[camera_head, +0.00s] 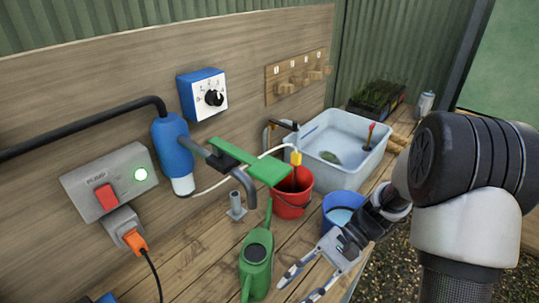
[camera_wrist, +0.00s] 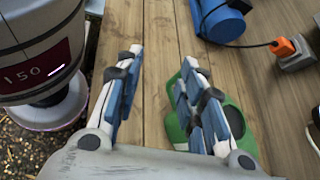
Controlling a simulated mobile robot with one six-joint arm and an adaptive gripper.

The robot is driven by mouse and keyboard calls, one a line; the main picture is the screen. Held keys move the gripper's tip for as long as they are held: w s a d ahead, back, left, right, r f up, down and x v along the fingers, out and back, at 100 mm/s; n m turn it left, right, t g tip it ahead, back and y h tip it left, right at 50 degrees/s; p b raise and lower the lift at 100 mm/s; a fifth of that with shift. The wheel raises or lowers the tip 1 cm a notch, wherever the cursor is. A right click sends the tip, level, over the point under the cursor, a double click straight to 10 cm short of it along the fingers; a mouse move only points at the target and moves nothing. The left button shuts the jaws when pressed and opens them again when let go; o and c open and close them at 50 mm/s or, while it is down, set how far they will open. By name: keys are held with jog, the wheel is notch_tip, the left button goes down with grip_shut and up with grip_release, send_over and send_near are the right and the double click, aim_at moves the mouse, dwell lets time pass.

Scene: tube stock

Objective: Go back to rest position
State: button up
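My gripper (camera_head: 297,288) is open and empty in the head view, reaching down and left over the front of the wooden bench (camera_head: 205,275). It is just right of the green watering can (camera_head: 256,255). In the wrist view my gripper (camera_wrist: 162,62) has its two fingers apart with bare planks between them. The watering can (camera_wrist: 238,118) is partly hidden behind the right finger there. No rest position is marked in view.
A blue bucket (camera_head: 329,206), a red bucket (camera_head: 292,208) and a grey tub (camera_head: 318,165) stand behind my gripper. A green lever (camera_head: 262,170) juts from the pipe.

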jog(key=s+d+r+n+t+h, duration=0.4)
jog(key=r+t+h, duration=0.1)
jog(key=r, duration=0.2)
jog(key=s+d+r+n+t+h, duration=0.3)
jog(key=s+r+n+t+h, duration=0.1)
jog(key=s+r+t+h, duration=0.1)
notch_tip(320, 180, up, 2)
jog(key=shift+d+r+n+t, duration=0.2)
jog(key=shift+d+n+t, duration=0.1)
jog(key=shift+d+t, duration=0.15)
